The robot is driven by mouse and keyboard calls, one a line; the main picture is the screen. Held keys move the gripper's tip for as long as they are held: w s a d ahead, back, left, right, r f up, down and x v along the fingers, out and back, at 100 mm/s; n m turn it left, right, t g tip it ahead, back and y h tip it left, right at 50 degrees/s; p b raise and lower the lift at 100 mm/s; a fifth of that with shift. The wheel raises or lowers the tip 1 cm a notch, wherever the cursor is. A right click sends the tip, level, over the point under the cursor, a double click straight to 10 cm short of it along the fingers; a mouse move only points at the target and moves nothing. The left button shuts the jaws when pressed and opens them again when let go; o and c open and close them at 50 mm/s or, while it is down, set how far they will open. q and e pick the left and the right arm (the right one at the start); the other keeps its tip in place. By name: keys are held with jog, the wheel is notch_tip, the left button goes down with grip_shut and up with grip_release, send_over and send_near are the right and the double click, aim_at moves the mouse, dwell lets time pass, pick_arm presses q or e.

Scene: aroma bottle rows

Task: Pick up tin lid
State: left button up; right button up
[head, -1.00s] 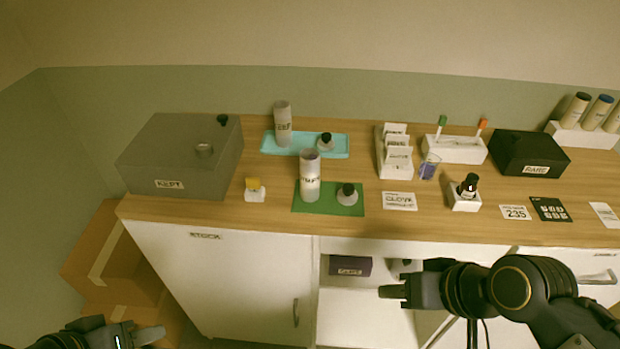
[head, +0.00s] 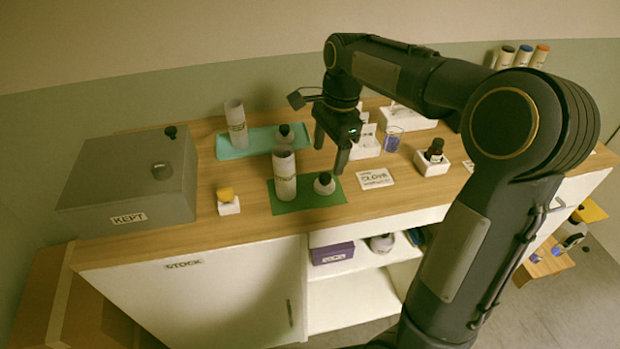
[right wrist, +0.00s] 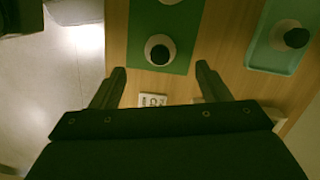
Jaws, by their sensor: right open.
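A tin lid, round and pale with a black knob (head: 324,184), lies on the green mat (head: 307,201) beside an upright pale tin (head: 285,176). A similar lid (head: 284,135) and tin (head: 236,125) are on the teal tray (head: 262,138). My right gripper (head: 331,156) is open and empty, pointing down above the counter just behind the green-mat lid. In the right wrist view that lid (right wrist: 148,45) shows just beyond the open fingertips (right wrist: 160,72), apart from them; the teal-tray lid (right wrist: 280,32) is at upper right. My left gripper is out of view.
A grey box marked KEPT (head: 130,185) and a small stand with a yellow top (head: 228,202) are to the left. A card (head: 375,179), a blue-tinted beaker (head: 393,140) and a dark bottle in a white holder (head: 432,163) are to the right.

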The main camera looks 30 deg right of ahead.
aim_at(325, 176)
jog(key=shift+w+f, duration=0.3)
jog(key=shift+w, duration=0.05)
jog(key=f, duration=0.6)
jog(key=shift+s+a+f, duration=0.1)
jog(key=shift+s+a, duration=0.1)
jog(key=shift+s, duration=0.15)
jog(key=shift+a+f, duration=0.1)
jog(key=shift+f, duration=0.5)
jog(key=c, duration=1)
jog(key=shift+c, duration=0.3)
jog(key=shift+r, duration=0.1)
